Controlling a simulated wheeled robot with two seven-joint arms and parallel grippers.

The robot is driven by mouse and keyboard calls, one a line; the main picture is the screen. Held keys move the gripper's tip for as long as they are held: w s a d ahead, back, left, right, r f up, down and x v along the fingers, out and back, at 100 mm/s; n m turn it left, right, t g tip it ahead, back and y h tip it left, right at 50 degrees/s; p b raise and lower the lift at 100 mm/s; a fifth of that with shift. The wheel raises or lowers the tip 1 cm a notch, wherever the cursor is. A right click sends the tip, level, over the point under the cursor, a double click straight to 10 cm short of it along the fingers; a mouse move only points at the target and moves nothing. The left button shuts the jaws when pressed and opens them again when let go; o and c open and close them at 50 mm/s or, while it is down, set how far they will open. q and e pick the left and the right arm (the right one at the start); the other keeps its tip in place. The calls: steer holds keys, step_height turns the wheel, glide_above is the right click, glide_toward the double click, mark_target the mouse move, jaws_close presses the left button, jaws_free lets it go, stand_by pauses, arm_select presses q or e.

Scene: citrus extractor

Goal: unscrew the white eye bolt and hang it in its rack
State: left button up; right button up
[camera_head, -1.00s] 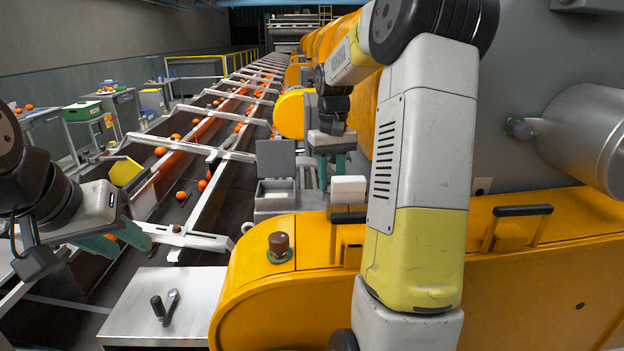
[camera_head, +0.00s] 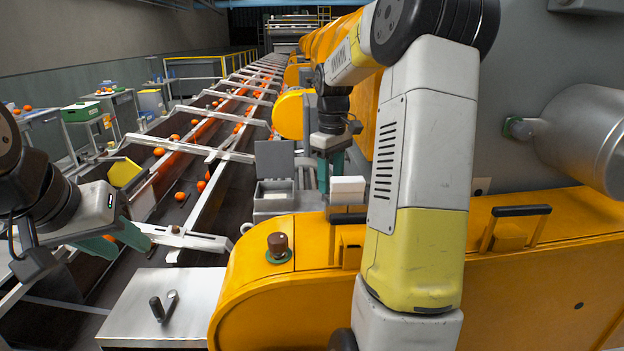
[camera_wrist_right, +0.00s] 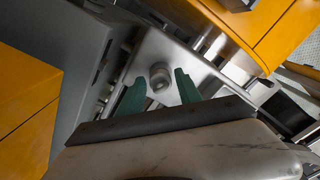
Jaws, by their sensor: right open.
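I cannot make out the rack.
A yellow housing (camera_head: 253,296) with a brown knob (camera_head: 278,243) and handles fills the front right. A white block (camera_head: 348,185) and an open grey box (camera_head: 274,190) stand near my right gripper. A metal table (camera_head: 135,306) is at front. Oranges ride the conveyor.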

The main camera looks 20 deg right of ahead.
steer(key=m, duration=0.6)
steer(key=shift+a, duration=0.15)
steer(key=m, duration=0.6)
steer(key=shift+a, duration=0.1)
steer(key=c, duration=0.7)
steer(key=n, duration=0.5)
steer(key=shift+n, duration=0.3)
steer(key=shift+c, duration=0.2)
steer(key=n, duration=0.6)
steer(key=shift+d+n, duration=0.25)
steer(key=shift+n, duration=0.05)
steer(key=o, duration=0.7)
steer(key=shift+o, duration=0.2)
